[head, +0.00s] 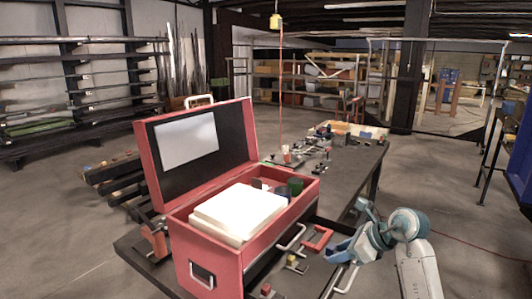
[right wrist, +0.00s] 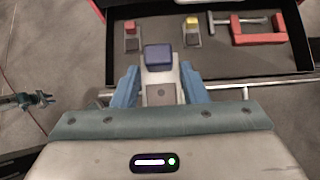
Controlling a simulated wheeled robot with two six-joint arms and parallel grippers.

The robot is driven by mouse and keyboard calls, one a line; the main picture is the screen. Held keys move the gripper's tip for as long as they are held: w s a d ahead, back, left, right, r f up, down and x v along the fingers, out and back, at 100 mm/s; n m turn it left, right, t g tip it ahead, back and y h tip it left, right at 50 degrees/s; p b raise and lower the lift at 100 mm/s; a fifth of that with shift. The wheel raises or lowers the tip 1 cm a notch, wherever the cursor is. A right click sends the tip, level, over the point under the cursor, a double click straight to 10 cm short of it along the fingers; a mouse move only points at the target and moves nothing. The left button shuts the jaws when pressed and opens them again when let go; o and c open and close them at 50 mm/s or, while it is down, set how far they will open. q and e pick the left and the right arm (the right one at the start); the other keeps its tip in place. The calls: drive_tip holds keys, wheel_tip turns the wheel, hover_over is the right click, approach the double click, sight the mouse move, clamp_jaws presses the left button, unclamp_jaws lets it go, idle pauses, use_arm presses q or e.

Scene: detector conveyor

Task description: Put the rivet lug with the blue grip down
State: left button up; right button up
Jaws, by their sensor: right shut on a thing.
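In the right wrist view, the rivet lug with the blue grip (right wrist: 158,58) is between the blue fingers of my right gripper (right wrist: 160,82), which is shut on it. Its blue grip points away from the wrist, and its grey metal body lies between the fingers. The lug appears over the near edge of an open drawer (right wrist: 262,66). In the head view, my right gripper (head: 338,249) is at the drawer's right side, and I cannot make out the lug there. My left gripper is not in view.
The drawer holds a red-grip lug (right wrist: 131,32), a yellow-grip lug (right wrist: 192,28) and a red clamp (right wrist: 258,32). A bar handle runs along its front. The open red toolbox (head: 215,268) stands on a dark bench (head: 352,170) with small parts farther back.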

drive_tip(key=s+f+b, duration=1.3)
drive_tip(key=s+f, duration=0.3)
drive_tip(key=f, duration=0.2)
drive_tip(key=shift+d+f, duration=0.35)
drive_tip(key=shift+d, duration=0.1)
